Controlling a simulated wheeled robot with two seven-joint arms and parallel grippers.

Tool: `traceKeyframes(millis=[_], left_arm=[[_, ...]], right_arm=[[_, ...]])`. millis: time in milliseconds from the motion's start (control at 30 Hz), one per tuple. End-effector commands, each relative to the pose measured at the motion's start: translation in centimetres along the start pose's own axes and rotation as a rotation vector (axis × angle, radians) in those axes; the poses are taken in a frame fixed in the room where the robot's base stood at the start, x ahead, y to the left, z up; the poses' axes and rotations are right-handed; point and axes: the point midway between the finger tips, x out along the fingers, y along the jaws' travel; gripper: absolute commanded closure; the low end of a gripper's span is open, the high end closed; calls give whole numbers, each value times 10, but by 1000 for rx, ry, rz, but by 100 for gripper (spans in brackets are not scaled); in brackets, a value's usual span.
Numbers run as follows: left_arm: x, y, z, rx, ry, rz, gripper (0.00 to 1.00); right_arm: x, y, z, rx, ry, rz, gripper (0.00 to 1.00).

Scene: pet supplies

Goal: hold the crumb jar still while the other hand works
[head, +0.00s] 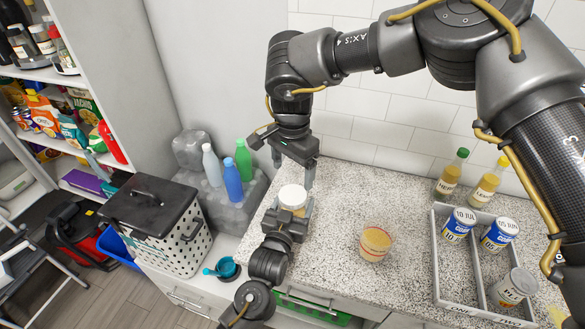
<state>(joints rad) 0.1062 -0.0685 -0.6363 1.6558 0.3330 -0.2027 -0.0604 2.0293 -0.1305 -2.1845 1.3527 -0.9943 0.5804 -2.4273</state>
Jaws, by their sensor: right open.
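The crumb jar (292,198), with a white lid and a tan body, stands upright near the left end of the speckled counter (340,200). My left gripper (292,209) comes from the front with one finger on each side of the jar, and looks closed on it. The gripper hides the jar's lower front. My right gripper (293,172) is open and empty, pointing down just behind and above the lid. The gap between its fingers and the lid is hard to judge.
A clear cup of tan contents (376,244) stands right of the jar. A grey divided tray (451,283) with several cans is at the right, two bottles (450,175) behind it. A perforated bin (190,235) and coloured bottles (232,180) are left. The counter's middle is clear.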

Motion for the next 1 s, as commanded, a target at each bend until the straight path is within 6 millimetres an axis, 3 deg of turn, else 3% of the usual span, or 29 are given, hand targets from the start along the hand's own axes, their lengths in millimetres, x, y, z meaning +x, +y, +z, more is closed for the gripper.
traceKeyframes(millis=[467,1000], left_arm=[[0,0,-1,0,2,0,94],[0,0,-1,0,2,0,94]], right_arm=[[-2,0,0,-67,0,2,18],[65,1,1,-66,-1,3,18]])
